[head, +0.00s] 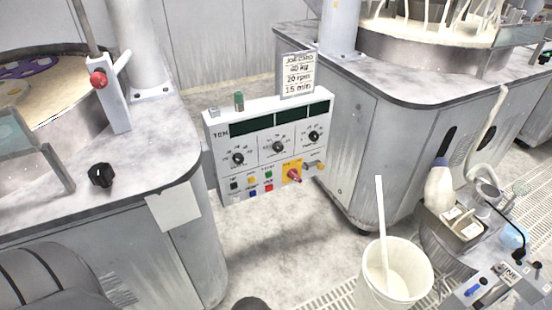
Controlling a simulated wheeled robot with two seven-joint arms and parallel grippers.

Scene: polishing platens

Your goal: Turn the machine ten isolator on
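The machine ten control panel (222,150), a white box marked "TEN", stands in the middle between two grey machine cabinets. Its isolator is a red rotary handle (293,175) on a yellow plate (287,166) at the panel's lower right. The handle looks slanted, running down to the right; its on or off marking is too small to read. Neither of my grippers can be made out in the head view, and nothing touches the isolator.
Black knobs (278,146) and small coloured buttons (252,181) crowd the panel. A recipe card (298,75) stands on top. A white bucket (417,262) with a stick stands at the lower right. The left cabinet top (150,160) holds a loose-looking black knob (101,175). Floor below the panel is clear.

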